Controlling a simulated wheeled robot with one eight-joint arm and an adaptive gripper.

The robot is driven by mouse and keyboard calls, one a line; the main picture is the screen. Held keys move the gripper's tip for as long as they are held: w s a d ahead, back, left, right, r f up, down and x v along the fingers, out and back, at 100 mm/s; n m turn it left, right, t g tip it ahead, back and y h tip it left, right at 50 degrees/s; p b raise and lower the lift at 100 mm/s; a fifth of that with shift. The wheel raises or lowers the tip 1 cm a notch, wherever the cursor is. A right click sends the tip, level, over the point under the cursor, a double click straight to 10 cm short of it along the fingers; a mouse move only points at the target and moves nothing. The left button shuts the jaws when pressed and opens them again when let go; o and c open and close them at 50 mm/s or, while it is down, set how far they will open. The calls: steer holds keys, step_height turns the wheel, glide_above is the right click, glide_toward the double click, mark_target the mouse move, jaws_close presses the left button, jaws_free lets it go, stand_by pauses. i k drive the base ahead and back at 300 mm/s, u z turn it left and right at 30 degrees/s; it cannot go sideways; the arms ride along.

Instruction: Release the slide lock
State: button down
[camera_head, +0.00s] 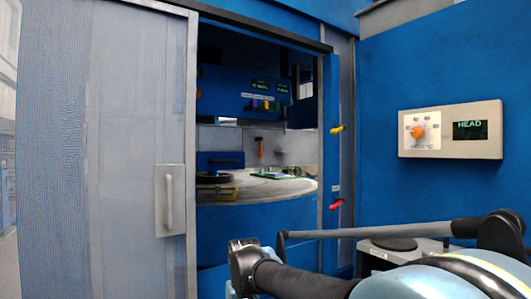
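Two small levers stick out from the blue and grey post at the right of the doorway: a yellow-tipped one (337,130) above and a red-tipped one (336,205) below. Small labels sit by them, too small to read. I cannot tell which part is the slide lock. My arm crosses the lower right, in front of the machine, with dark links and a pale blue joint. No gripper fingers show, so I cannot see what my gripper is doing.
A grey sliding door (135,110) with a handle (169,200) covers the left. Through the opening stands a round blue drum (255,217) with a pale top. A right-hand control panel (489,145) has an orange knob (417,132) and a display reading HEAD (470,131).

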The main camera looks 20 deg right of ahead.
mark_target(259, 138)
steer(key=z, duration=1.8)
steer(key=k, duration=0.75)
steer(key=u, duration=1.05)
steer(key=i, duration=1.05)
